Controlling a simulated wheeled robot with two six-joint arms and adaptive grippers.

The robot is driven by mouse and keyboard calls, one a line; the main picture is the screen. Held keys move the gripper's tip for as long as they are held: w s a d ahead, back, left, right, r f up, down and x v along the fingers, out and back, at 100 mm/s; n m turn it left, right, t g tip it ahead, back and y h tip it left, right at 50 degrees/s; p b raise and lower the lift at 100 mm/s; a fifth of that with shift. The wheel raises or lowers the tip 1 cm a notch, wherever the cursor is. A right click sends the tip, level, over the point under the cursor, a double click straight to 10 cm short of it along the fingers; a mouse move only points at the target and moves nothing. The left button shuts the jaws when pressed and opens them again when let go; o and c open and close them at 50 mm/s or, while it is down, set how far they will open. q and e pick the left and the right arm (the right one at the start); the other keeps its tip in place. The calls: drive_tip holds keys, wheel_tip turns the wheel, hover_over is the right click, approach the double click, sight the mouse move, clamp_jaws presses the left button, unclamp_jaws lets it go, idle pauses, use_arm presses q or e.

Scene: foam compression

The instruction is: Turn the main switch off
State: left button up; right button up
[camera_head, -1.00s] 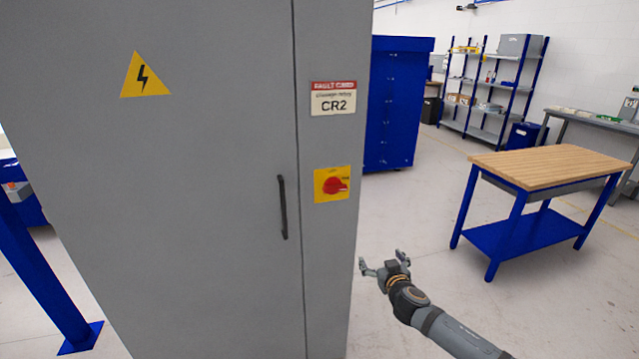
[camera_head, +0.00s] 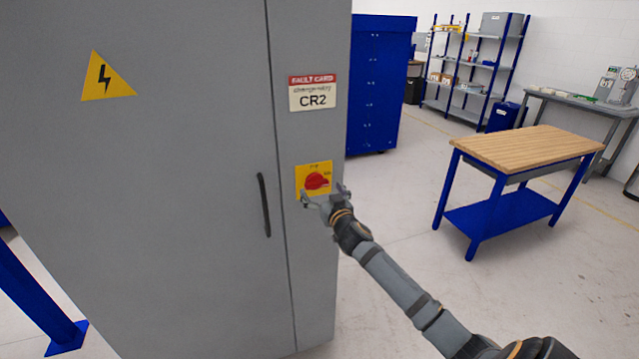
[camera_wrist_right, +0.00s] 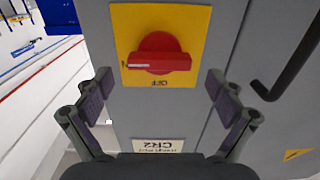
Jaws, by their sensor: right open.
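The main switch (camera_head: 317,181) is a red rotary knob on a yellow plate (camera_head: 302,173), set on the narrow right-hand panel of a grey cabinet. In the right wrist view, the knob (camera_wrist_right: 158,54) appears upside down; its bar lies horizontal, with a white mark at its left end. An OFF label (camera_wrist_right: 158,82) shows beside the bar, off the mark. My right gripper (camera_head: 324,193) is open in front of the switch. In the wrist view its fingers (camera_wrist_right: 160,80) stand apart on either side of the knob, apparently not touching it. My left gripper is out of view.
The grey cabinet (camera_head: 170,200) has a black door handle (camera_head: 264,205) left of the switch and a CR2 card (camera_head: 312,93) above it. A wood-topped blue table (camera_head: 525,148) stands to the right, with open floor between it and the cabinet.

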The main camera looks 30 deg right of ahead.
drive_tip(key=shift+w+d+r, duration=0.1)
drive_tip(key=shift+w+d, duration=0.05)
drive_tip(key=shift+w, duration=0.7)
drive_tip(key=c, duration=1.2)
drive_tip(key=shift+o, duration=0.2)
